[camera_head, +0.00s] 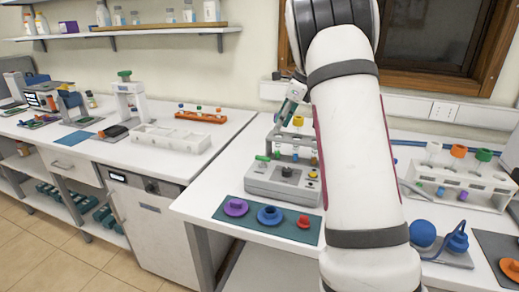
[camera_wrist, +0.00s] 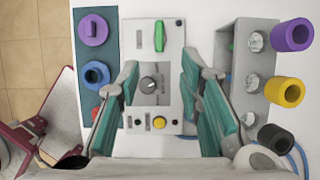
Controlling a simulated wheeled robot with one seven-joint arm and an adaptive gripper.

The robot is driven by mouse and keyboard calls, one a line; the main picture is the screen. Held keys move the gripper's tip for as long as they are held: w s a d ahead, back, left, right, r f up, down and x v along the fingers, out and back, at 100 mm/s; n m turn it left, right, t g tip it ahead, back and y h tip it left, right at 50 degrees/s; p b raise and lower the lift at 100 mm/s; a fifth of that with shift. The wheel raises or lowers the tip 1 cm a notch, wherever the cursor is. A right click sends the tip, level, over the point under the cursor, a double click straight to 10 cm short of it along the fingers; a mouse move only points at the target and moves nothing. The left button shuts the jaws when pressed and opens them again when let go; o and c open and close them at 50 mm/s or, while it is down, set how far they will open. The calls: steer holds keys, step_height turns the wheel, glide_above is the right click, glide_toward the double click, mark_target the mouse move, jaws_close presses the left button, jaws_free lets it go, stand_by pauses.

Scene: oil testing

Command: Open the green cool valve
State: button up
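The green cool valve (camera_head: 263,158) is a small green handle on the left of a grey test device (camera_head: 265,188). In the wrist view, the green handle (camera_wrist: 159,36) lies lengthwise up the picture on the device's pale panel, beyond my fingertips. My gripper (camera_wrist: 160,68) is open, its teal fingers apart and nothing between them. The dark knob (camera_wrist: 148,85) shows between the fingers. In the head view my gripper (camera_head: 291,98) hangs above the back of the device, partly hidden by my arm.
A rack with yellow (camera_wrist: 285,92), purple and black caps stands to the right of the panel. A dark mat with purple (camera_head: 235,207), blue (camera_head: 269,215) and red (camera_head: 303,221) parts lies in front of the device. An orange rack (camera_head: 201,117) stands on the left bench.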

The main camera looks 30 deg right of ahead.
mark_target(265, 157)
steer(key=p+x, duration=0.1)
steer(key=x, duration=1.2)
steer(key=shift+w+a+f, duration=0.1)
steer(key=shift+f, duration=0.05)
jaws_close()
